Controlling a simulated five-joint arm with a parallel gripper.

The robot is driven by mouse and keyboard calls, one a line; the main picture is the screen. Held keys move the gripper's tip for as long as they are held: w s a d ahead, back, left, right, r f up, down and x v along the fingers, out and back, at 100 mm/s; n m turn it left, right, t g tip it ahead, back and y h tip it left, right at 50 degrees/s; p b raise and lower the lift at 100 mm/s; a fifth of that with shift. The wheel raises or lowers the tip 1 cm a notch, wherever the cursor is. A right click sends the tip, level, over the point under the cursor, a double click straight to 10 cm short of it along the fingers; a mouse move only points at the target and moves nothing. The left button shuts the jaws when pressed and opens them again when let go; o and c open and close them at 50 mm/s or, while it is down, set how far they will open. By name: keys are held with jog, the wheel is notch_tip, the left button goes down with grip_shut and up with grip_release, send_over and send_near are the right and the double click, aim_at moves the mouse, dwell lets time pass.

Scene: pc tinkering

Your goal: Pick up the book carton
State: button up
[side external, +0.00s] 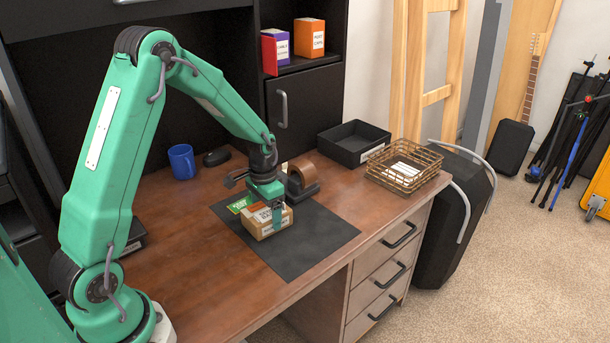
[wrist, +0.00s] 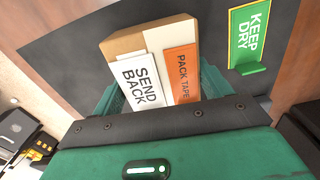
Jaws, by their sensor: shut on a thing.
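The book carton (side external: 258,227) is a small cardboard box with a white "SEND BACK" label and an orange "PACK TAPE" label on top. It is at the dark mat (side external: 305,240) on the desk; I cannot tell whether it touches the mat or is just above it. My gripper (side external: 267,210) points down over it, with its green fingers on either side, shut on it. In the wrist view the carton (wrist: 150,42) lies between the fingers, its near part hidden by my gripper (wrist: 160,95).
A green "KEEP DRY" label (wrist: 249,36) lies beside the carton. A tape dispenser (side external: 302,182) stands close behind it. A black tray (side external: 345,145) and a wire basket (side external: 412,163) are at the right. A blue mug (side external: 182,161) is at the back left. The mat's front is clear.

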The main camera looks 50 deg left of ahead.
jog(key=shift+r, duration=0.1)
jog(key=shift+r, duration=1)
jog(key=shift+d+r, duration=0.25)
jog(key=shift+r, duration=0.9)
jog(key=s+d+r, duration=0.3)
jog(key=d+r, duration=0.3)
jog(key=d, duration=0.4)
jog(key=shift+d+r, duration=0.3)
jog(key=shift+d, duration=0.1)
